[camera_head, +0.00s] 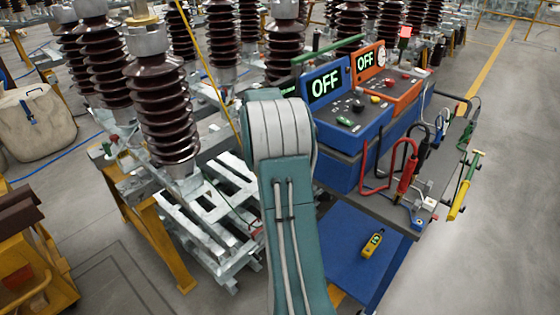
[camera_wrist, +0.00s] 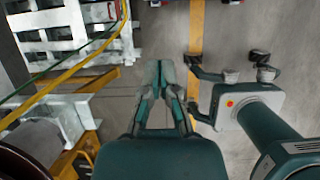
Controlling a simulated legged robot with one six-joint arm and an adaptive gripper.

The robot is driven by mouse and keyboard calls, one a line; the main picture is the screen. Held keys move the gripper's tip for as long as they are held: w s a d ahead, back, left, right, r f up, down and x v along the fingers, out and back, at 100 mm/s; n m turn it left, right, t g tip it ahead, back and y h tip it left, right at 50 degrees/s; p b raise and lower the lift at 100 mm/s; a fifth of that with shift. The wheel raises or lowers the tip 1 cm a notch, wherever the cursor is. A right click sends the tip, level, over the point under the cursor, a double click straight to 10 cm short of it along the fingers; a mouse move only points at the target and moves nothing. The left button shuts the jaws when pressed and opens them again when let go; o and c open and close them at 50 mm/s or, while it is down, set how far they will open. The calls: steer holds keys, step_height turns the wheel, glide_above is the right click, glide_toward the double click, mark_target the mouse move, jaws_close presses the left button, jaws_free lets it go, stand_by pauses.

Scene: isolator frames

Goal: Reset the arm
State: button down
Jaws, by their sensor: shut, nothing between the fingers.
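My gripper (camera_wrist: 166,78) shows in the wrist view, with its two fingers close together at the tips and nothing between them. It hangs over bare grey floor, apart from any object. In the head view my own teal arm rises through the middle of the picture, and my gripper is not visible there.
Brown ribbed insulators (camera_head: 168,110) stand on a pale metal frame (camera_head: 205,225) with yellow legs, left of my arm. On the right, a cart (camera_head: 345,185) carries blue (camera_head: 335,105) and orange (camera_head: 385,88) units reading OFF. Floor at far right is clear.

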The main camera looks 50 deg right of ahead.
steer(key=v, duration=0.5)
steer(key=shift+r, duration=0.25)
steer(key=s+a+r+m+t, duration=0.1)
steer(key=s+a+r+m, duration=0.2)
steer(key=a, duration=0.5)
steer(key=a+r+m+t+y, duration=0.1)
steer(key=a+r+m, duration=0.1)
steer(key=a+r, duration=0.35)
steer(key=s+a+r+m+t, duration=0.1)
steer(key=s+a+r+m, duration=0.15)
steer(key=a, duration=0.65)
steer(key=s+a+f+m+t+y, duration=0.1)
steer(key=s+a+m+t+y, duration=0.1)
steer(key=s+a+m, duration=0.8)
steer(key=s+a+y, duration=0.1)
steer(key=s+a, duration=0.5)
steer(key=a, duration=0.1)
steer(key=shift+s+a+f+t, duration=0.25)
steer(key=shift+s+t, duration=0.05)
steer(key=shift+s, duration=0.1)
steer(key=shift+d+m, duration=0.1)
steer(key=shift+m, duration=0.15)
